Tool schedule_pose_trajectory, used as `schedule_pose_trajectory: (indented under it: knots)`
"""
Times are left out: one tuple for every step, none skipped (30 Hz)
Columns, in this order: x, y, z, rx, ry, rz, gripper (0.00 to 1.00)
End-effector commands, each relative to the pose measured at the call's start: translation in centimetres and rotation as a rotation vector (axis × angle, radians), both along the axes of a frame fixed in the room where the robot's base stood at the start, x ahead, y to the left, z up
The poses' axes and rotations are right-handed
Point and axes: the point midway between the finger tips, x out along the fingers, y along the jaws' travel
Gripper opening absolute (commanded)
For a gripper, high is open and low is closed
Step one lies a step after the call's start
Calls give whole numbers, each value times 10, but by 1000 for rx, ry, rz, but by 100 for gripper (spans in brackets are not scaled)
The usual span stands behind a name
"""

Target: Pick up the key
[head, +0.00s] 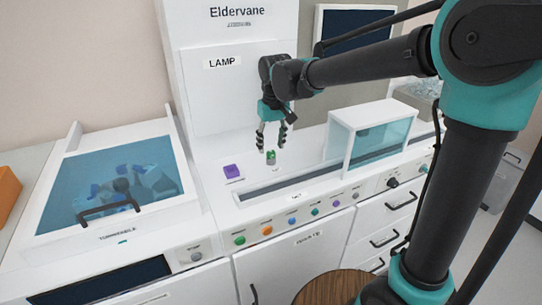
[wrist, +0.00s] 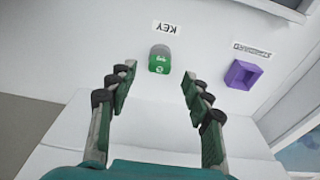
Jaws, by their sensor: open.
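The key (wrist: 160,60) is a small green piece with a grey top, next to a "KEY" label on the white surface in the wrist view. In the head view the key (head: 271,158) stands on the white counter below the lamp panel. My gripper (wrist: 158,82) is open, with its two fingers on either side of the key in the picture and nothing between the pads. In the head view my gripper (head: 271,150) points down just above the key. I cannot tell how far the fingertips are from it.
A purple square holder (wrist: 243,74) sits beside the key; it also shows in the head view (head: 232,172). A clear-fronted white box (head: 372,140) stands to the right. A row of coloured buttons (head: 292,223) runs along the front. A blue-lidded turntable case (head: 118,182) is at left.

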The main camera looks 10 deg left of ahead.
Motion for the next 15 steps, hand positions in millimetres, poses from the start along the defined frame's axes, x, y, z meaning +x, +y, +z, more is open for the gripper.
schedule_pose_trajectory:
  knots:
    - [1,0,-8,0,0,0,50]
    - [1,0,-13,0,0,-1,50]
    - [2,-1,-19,0,0,-1,50]
    - [2,0,-23,0,0,0,50]
    - [2,0,-27,0,0,0,50]
    - [3,1,-31,0,0,0,50]
    - [3,1,-33,0,0,0,50]
    - [3,1,-35,0,0,0,50]
    - [3,1,-37,0,0,0,50]
    - [3,1,-38,0,0,0,50]
    - [3,1,-38,0,0,0,50]
    - [3,1,-38,0,0,0,50]
    - [3,1,-38,0,0,0,50]
    - [3,1,-38,0,0,0,50]
    - [3,1,-38,0,0,0,50]
